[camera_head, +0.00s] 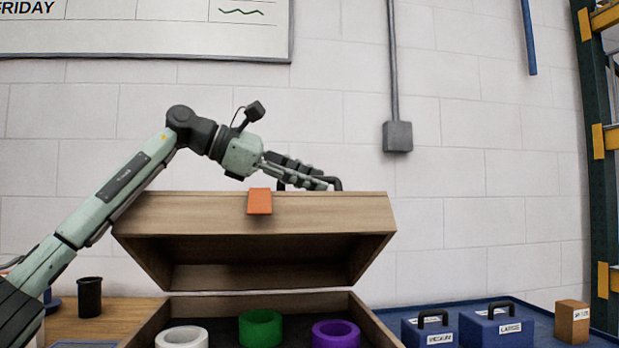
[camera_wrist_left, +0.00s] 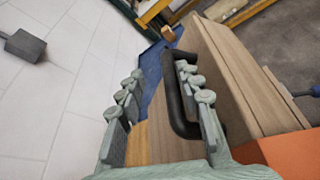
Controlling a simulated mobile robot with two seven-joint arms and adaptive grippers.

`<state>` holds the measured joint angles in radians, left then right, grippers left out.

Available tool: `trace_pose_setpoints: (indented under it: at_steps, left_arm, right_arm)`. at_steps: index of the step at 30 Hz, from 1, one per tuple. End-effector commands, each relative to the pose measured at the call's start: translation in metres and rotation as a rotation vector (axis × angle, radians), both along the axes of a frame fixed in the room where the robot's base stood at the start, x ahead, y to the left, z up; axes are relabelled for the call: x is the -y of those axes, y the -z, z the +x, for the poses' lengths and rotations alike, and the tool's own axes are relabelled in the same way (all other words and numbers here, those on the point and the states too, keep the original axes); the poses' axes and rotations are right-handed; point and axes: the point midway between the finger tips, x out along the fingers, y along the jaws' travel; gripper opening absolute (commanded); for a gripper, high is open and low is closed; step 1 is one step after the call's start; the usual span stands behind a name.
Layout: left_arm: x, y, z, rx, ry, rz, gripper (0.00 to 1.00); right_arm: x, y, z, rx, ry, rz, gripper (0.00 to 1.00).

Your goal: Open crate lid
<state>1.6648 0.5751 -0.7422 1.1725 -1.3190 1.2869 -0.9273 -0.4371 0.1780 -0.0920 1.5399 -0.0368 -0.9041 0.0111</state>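The wooden crate (camera_head: 357,322) stands on the table with its lid (camera_head: 330,210) swung up, tilted back and well clear of the base. An orange latch (camera_head: 259,201) hangs at the lid's edge. The black lid handle (camera_head: 337,184) shows at the lid's top, and in the left wrist view (camera_wrist_left: 173,90) it is a dark loop on the wood. My left gripper (camera_head: 322,177) is at the handle with its fingers spread. In the wrist view the handle's bar lies between the fingers, with one finger at the loop; contact is unclear. My right gripper is not in view.
Inside the crate are a white ring (camera_head: 181,336), a green ring (camera_head: 260,326) and a purple ring (camera_head: 336,333). A dark cup (camera_head: 89,297) stands left. Blue boxes (camera_head: 431,331) and a cardboard box (camera_head: 572,321) stand right. A white wall (camera_head: 480,190) is behind.

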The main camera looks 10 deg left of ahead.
Motion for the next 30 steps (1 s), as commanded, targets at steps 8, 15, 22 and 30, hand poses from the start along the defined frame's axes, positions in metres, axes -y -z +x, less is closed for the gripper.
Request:
trace_pose_setpoints:
  at_steps: [8, 15, 22, 30]
  left_arm:
    - [-0.003, -0.002, -0.002, 0.001, -0.001, -0.002, 0.34]
    - [-0.037, -0.016, -0.018, 0.003, -0.004, -0.003, 0.34]
    - [-0.077, -0.031, -0.040, 0.003, -0.004, -0.002, 0.34]
    - [-0.099, -0.039, -0.052, 0.000, -0.001, 0.000, 0.34]
  right_arm:
    - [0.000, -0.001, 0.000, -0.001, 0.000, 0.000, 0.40]
    - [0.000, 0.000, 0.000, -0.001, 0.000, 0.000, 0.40]
    - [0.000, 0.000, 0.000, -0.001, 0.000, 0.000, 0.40]
    - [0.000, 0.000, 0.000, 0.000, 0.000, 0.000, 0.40]
